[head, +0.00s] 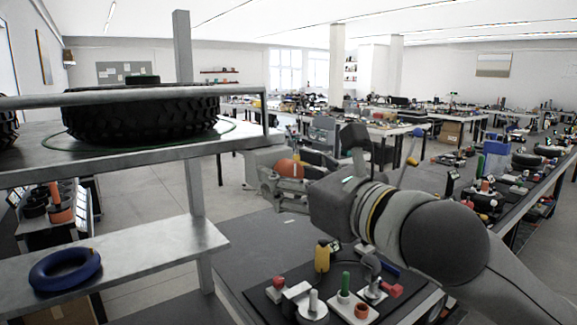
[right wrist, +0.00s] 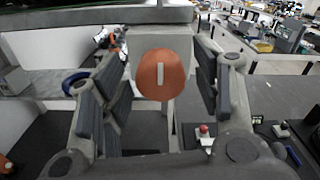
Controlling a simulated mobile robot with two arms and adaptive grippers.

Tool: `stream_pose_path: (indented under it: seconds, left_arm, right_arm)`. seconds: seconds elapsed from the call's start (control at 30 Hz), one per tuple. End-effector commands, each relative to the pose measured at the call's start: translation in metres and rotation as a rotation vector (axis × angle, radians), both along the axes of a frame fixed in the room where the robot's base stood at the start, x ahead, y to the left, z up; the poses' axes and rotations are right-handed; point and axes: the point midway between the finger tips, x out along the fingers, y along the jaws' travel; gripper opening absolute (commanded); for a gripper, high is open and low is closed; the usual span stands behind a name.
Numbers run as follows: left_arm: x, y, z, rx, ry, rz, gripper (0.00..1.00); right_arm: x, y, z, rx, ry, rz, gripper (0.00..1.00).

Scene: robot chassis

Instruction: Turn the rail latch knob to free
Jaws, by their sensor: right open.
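The rail latch knob (right wrist: 160,72) is a round orange disc with a white upright mark, on a grey block (right wrist: 161,38) in the right wrist view. In the head view the knob (head: 289,168) shows partly behind the fingers. My right gripper (head: 284,184) is open, with its fingers pointing left toward the knob. In the right wrist view the fingers of the gripper (right wrist: 155,88) stand on either side of the knob, with gaps; I see no contact. My left gripper is not in view.
A metal rack with a tyre (head: 145,113) on its upper shelf and a blue ring (head: 65,269) on its lower shelf stands at left. A dark worktop (head: 262,240) below my right arm holds a yellow cylinder (head: 322,256), a green peg (head: 345,284) and other small parts.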

Motion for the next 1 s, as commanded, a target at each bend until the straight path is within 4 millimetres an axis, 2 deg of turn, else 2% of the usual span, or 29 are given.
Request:
stream_pose_path:
  seconds: [0.13,0.43,0.8,1.0]
  left_arm:
    - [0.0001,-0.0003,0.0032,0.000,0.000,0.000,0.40]
    - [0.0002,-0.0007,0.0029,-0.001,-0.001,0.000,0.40]
    - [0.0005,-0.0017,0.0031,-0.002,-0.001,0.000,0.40]
    - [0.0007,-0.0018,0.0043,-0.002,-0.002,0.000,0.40]
  right_arm:
    - [0.0084,0.0061,0.0001,-0.001,0.000,0.000,0.58]
    - [0.0098,0.0071,-0.0005,-0.001,-0.001,-0.001,0.57]
    - [0.0096,0.0069,-0.0003,0.000,0.000,-0.001,0.12]
    - [0.0096,0.0069,0.0001,0.012,0.009,-0.001,0.12]
